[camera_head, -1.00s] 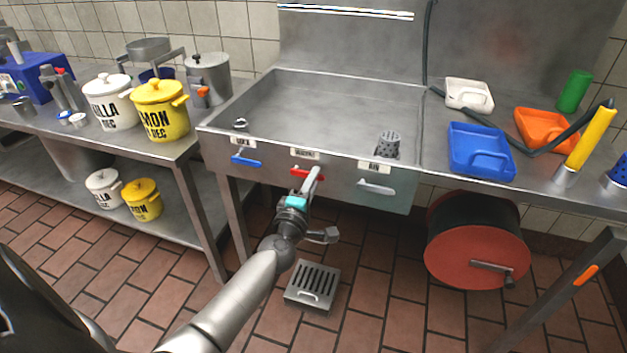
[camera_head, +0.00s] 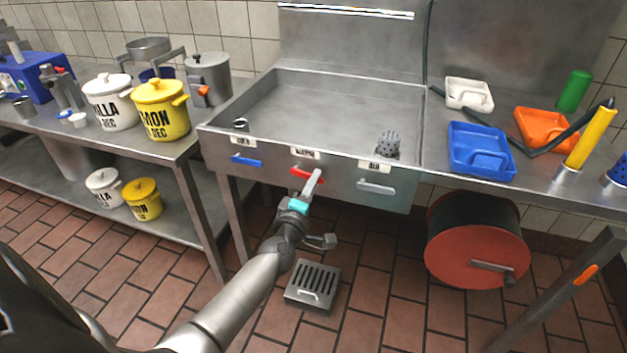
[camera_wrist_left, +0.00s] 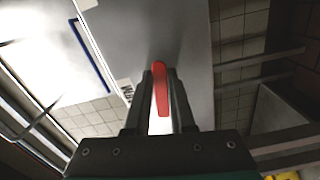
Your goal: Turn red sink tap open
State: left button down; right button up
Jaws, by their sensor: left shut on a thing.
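The red tap handle (camera_head: 303,172) is on the front panel of the steel sink, below the middle label. It slants down to the right. My left gripper (camera_head: 315,180) reaches up to it from below and is shut on its right part. In the left wrist view the red handle (camera_wrist_left: 161,92) lies between the two fingers (camera_wrist_left: 160,105), which hide part of it. My right gripper is not in view.
A blue handle (camera_head: 247,161) is left of the red one and a grey handle (camera_head: 376,187) is right of it. The sink basin (camera_head: 300,110) is above. A slotted drain box (camera_head: 312,286) is on the floor below, and a red drum (camera_head: 470,250) stands under the right counter.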

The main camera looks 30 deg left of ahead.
aim_at(298, 183)
pick_arm(q)
jog(key=a+f+m, duration=0.1)
jog(key=m, duration=0.3)
jog(key=a+f+m+p, duration=0.1)
jog(key=m, duration=0.4)
jog(key=s+a+f+m+p, duration=0.1)
jog(key=f+m, duration=0.1)
jog(key=m, duration=0.2)
jog(key=shift+a+f, duration=0.1)
jog(key=shift+a, duration=0.3)
jog(key=shift+a+m, duration=0.25)
jog(key=shift+m, duration=0.4)
jog(key=shift+a+m, duration=0.25)
jog(key=shift+m, duration=0.4)
jog(key=shift+s+a+m, duration=0.1)
jog(key=shift+a+m, duration=0.05)
jog(key=shift+m, duration=0.15)
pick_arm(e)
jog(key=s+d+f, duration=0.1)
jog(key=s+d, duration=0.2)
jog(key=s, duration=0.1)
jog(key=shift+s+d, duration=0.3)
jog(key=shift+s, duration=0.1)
pick_arm(q)
jog(key=c, duration=0.8)
grip_release()
jog(key=shift+o, duration=0.2)
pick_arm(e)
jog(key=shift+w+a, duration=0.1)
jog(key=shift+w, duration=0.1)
